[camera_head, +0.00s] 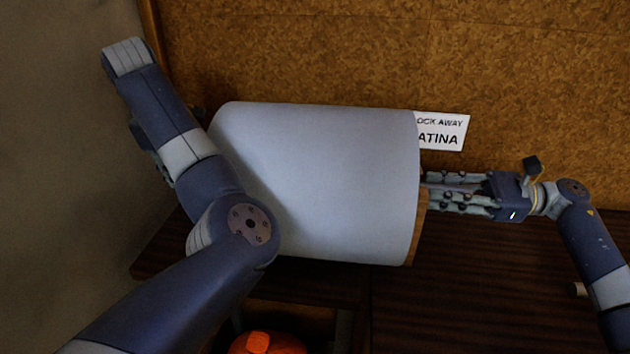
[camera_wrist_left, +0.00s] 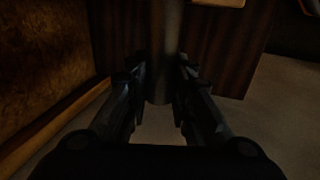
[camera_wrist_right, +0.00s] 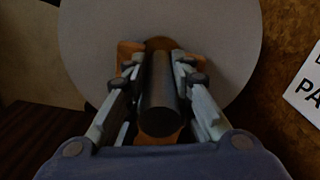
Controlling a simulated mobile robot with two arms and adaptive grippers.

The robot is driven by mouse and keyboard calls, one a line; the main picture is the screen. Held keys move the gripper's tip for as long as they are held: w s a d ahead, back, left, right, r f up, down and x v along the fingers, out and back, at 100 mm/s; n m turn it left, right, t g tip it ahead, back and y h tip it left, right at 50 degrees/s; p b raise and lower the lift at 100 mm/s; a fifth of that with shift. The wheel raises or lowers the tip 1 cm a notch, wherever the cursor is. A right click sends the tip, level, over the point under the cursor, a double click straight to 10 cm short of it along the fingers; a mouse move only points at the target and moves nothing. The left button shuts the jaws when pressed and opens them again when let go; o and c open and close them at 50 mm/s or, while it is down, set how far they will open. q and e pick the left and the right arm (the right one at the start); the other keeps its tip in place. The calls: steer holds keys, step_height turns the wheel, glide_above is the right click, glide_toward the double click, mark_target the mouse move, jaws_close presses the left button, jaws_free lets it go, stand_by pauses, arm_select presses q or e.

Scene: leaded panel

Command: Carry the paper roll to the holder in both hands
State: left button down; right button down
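The paper roll (camera_head: 320,180) is a large pale grey cylinder lying sideways, its long axis running left to right. Its round end face also shows in the right wrist view (camera_wrist_right: 95,45). A dark bar sticks out at its ends. My right gripper (camera_head: 432,190) is shut on the bar at the right end.
A dark wooden top (camera_head: 480,285) lies below the roll, mostly clear at the right. A white sign (camera_head: 443,131) is on the brown cork-like wall (camera_head: 530,80) behind. An orange object (camera_head: 266,343) is low at the front. A plain wall (camera_head: 55,110) is at left.

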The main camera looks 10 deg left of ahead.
stand_by(0.3)
arm_select(q)
steer(key=shift+w+r, duration=0.1)
steer(key=shift+r, duration=0.1)
arm_select(e)
steer(key=shift+r, duration=0.35)
steer(key=shift+w, duration=0.15)
